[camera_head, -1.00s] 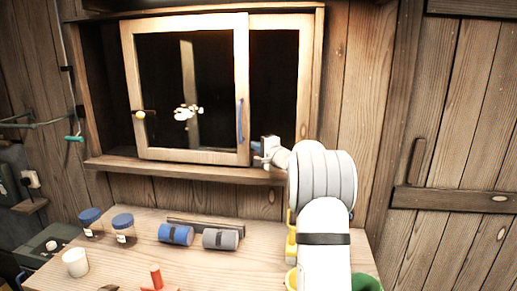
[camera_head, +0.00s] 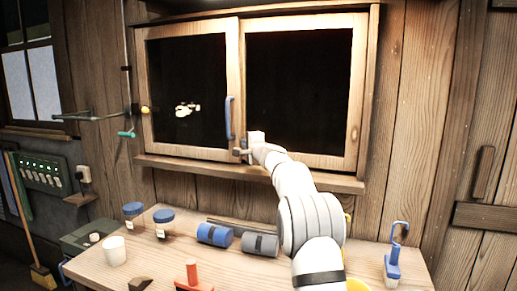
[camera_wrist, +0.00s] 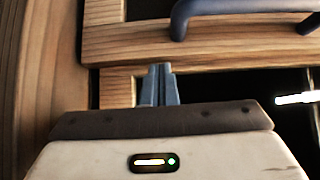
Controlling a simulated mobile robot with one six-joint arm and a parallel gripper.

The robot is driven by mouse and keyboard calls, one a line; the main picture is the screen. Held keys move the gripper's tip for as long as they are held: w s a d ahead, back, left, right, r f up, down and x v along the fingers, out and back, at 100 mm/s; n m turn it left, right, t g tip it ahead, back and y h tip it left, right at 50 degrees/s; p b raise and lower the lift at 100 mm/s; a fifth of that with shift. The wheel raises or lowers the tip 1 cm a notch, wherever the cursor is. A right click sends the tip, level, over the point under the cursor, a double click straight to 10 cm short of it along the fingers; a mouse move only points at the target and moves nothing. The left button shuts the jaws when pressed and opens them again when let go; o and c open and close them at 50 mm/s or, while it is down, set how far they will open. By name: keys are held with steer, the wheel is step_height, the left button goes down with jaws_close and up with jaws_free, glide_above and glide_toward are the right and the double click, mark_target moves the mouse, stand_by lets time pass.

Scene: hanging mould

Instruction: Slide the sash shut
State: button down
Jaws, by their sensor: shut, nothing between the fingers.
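The wooden-framed sash (camera_head: 234,60) with dark glass covers the left half of the window in the head view. A blue upright handle (camera_head: 229,118) is on its right stile; the handle also shows at the top of the wrist view (camera_wrist: 181,22). The sash's left edge appears up against the window frame's left side, with no clear gap. My gripper (camera_head: 246,149) is shut and empty, low at the right edge of that stile, below the handle. In the wrist view its fingertips (camera_wrist: 160,70) are at the stile's edge; whether they touch cannot be told.
A second sash (camera_head: 355,90) fills the right half. A wooden sill (camera_head: 180,168) runs under both. The bench (camera_head: 90,262) below holds two blue-lidded jars (camera_head: 163,222), a white cup (camera_head: 114,250), blue (camera_head: 214,235) and grey (camera_head: 259,243) rolls, and a blue-handled tool (camera_head: 393,262).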

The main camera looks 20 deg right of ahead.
steer(key=shift+w+a+r, duration=0.1)
steer(key=shift+a+r, duration=0.05)
steer(key=shift+a, duration=0.2)
